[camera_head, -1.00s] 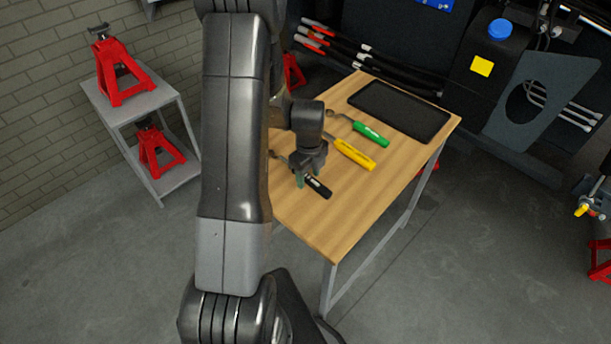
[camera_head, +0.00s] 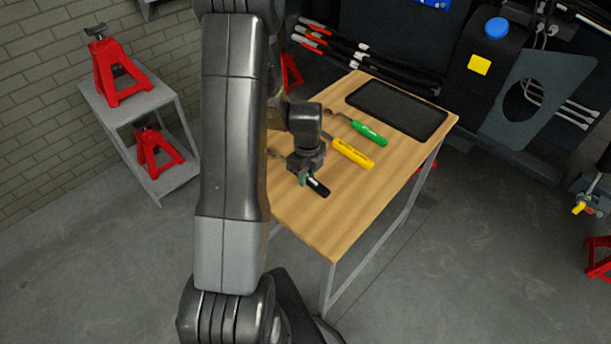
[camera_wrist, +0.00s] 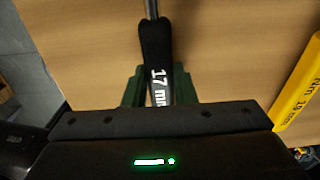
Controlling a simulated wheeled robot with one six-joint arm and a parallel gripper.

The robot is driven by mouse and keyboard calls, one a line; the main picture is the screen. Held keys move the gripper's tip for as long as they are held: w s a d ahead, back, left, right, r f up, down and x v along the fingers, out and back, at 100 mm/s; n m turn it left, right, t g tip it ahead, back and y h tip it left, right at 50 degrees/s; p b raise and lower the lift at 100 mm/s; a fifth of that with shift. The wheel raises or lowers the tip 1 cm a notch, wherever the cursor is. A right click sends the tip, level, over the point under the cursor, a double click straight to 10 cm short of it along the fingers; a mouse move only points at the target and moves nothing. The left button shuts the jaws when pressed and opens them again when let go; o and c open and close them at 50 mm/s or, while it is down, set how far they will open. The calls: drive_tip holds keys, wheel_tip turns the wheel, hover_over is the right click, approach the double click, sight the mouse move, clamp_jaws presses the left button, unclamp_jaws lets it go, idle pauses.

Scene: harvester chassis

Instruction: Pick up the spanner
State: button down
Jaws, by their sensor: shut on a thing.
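A spanner with a black handle (camera_head: 318,188) is at the near left part of the wooden table (camera_head: 310,225). In the wrist view its black handle (camera_wrist: 157,60) carries the white marking "17 mm", and a metal shaft runs up out of the picture. My gripper (camera_head: 304,179) is shut on this handle, with a green finger (camera_wrist: 132,88) on each side of it. I cannot tell for sure whether the handle is clear of the table top. The spanner's head is mostly hidden behind my arm in the head view.
A yellow-handled tool (camera_head: 352,154) and a green-handled tool (camera_head: 369,133) lie to the right and farther back. A black tray (camera_head: 398,110) lies at the table's far end. Red jack stands (camera_head: 118,72) stand on a grey shelf at left. The table's near right is bare.

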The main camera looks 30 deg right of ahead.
wheel_tip(320, 180, up, 10)
drive_tip(key=shift+b, duration=0.35)
drive_tip(key=shift+f, duration=0.1)
drive_tip(key=c, duration=2)
unclamp_jaws()
clamp_jaws()
drive_tip(key=shift+s, duration=0.1)
